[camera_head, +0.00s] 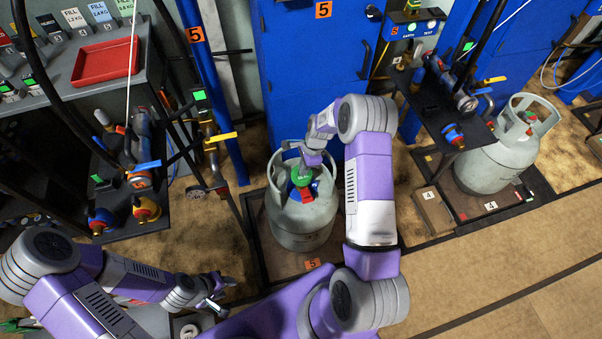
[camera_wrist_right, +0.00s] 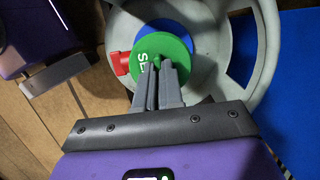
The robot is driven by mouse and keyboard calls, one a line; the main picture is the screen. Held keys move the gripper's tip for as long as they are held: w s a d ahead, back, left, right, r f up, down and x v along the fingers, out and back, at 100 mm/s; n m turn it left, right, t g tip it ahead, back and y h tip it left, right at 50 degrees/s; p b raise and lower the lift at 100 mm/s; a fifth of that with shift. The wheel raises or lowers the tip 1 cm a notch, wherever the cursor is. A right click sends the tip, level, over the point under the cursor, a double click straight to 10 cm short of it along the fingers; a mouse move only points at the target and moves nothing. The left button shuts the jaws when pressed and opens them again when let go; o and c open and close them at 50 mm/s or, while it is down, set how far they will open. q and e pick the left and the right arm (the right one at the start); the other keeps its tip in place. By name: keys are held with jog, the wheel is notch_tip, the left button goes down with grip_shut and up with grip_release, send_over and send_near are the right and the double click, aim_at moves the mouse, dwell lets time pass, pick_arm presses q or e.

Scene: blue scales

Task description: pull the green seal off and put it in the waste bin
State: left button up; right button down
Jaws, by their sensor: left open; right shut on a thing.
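The green seal (camera_head: 300,177) sits on top of the grey gas cylinder (camera_head: 303,222) at the blue bay marked 5. In the right wrist view the seal (camera_wrist_right: 160,58) is a round green disc with white letters, over a blue part and beside a red piece (camera_wrist_right: 121,63). My right gripper (camera_wrist_right: 158,70) is shut on the seal's small raised tab, inside the cylinder's collar (camera_wrist_right: 228,60). My left gripper (camera_head: 222,292) is open and empty at the lower left, apart from the cylinder. I cannot make out a waste bin for certain.
A second grey cylinder (camera_head: 490,160) stands at the right on a scale. A red tray (camera_head: 102,61) lies on the grey bench at the upper left. Black stands with valves and hoses flank the cylinder. The floor at the lower right is clear.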

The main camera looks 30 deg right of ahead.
jog(key=shift+r, duration=0.35)
jog(key=shift+r+p, duration=1.1)
jog(key=shift+r, duration=0.1)
jog(key=shift+r, duration=0.1)
notch_tip(320, 180, up, 6)
jog(key=p, duration=0.4)
jog(key=shift+p, duration=0.35)
